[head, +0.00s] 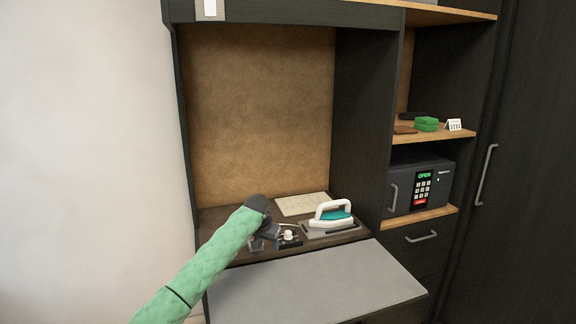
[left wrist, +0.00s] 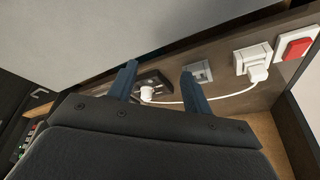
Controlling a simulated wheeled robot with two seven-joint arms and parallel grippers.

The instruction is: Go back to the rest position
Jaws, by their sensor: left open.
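My left gripper (head: 280,232) is at the end of the green arm reaching in from the left, low over the dark shelf of the vanity niche. In the left wrist view its two blue fingers (left wrist: 160,82) stand apart with nothing held between them. Beyond them is a white plug (left wrist: 147,93) at a dark plate (left wrist: 153,80). I cannot tell how far the fingertips are from it. My right gripper is in neither view.
A white and teal iron (head: 333,213) stands on a grey tray right of the gripper. A pale board (head: 302,204) lies behind. A grey flap (head: 315,285) juts out in front. A white cord leads to a wall outlet (left wrist: 250,57). A safe (head: 420,185) stands at right.

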